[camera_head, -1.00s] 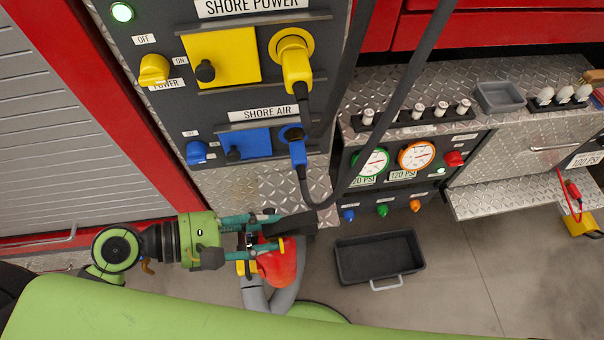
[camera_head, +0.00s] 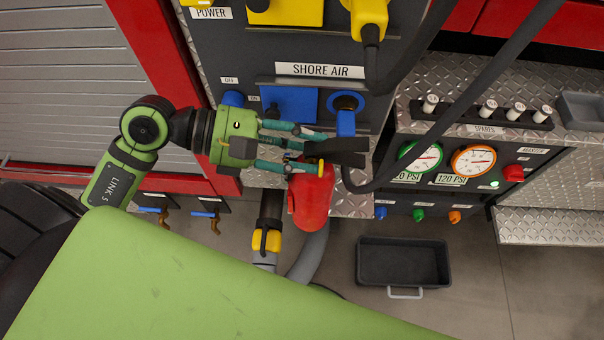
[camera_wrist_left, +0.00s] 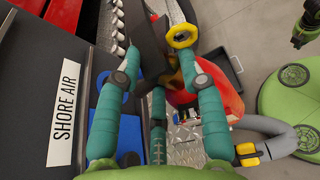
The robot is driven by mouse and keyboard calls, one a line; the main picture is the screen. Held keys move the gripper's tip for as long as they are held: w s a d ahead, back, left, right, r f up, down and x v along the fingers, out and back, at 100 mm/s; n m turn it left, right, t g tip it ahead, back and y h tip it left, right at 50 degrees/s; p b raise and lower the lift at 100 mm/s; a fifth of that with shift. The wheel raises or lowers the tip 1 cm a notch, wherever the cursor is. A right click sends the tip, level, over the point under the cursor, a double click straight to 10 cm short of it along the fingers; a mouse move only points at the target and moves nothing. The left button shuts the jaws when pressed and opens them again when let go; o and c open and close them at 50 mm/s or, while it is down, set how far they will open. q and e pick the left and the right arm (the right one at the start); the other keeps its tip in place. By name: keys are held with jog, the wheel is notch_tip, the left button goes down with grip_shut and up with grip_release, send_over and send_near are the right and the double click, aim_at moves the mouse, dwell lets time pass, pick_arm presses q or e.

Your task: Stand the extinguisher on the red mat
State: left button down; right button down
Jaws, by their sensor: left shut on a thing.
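The red extinguisher (camera_head: 312,202) hangs upright from my left gripper (camera_head: 308,152), in front of the lower edge of the dark shore-air panel. My left gripper is shut on its top, near the black handle and nozzle. In the left wrist view the red body (camera_wrist_left: 230,97) shows beyond the teal fingers, with a yellow ring (camera_wrist_left: 182,36) beside the black part. Its base appears to be above the floor. I see no red mat in any view. My right gripper is not in the head view.
A dark open bin (camera_head: 403,262) stands on the floor at the lower right. A grey hose (camera_head: 308,255) with a yellow coupling (camera_head: 266,241) is just below the extinguisher. Thick dark cables (camera_head: 468,92) hang in front of the panel (camera_head: 215,60). The floor right of the bin is clear.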

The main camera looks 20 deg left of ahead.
pick_arm(q)
jog(key=w, duration=0.3)
jog(key=w+a+p, duration=0.1)
jog(key=w, duration=0.2)
jog(key=w+a+p, duration=0.1)
jog(key=w, duration=0.1)
jog(key=shift+w+a+r, duration=0.25)
jog(key=shift+w+r, duration=0.1)
jog(key=shift+w, duration=0.05)
jog(key=shift+p, duration=0.35)
jog(key=shift+s+f, duration=0.1)
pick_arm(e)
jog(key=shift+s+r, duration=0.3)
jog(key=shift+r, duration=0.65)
pick_arm(q)
jog(key=shift+f, duration=0.15)
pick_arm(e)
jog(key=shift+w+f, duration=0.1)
pick_arm(q)
jog(key=c, duration=1)
grip_release()
jog(key=shift+f, duration=0.3)
jog(key=shift+o, duration=1.2)
jog(key=shift+s+r, duration=0.1)
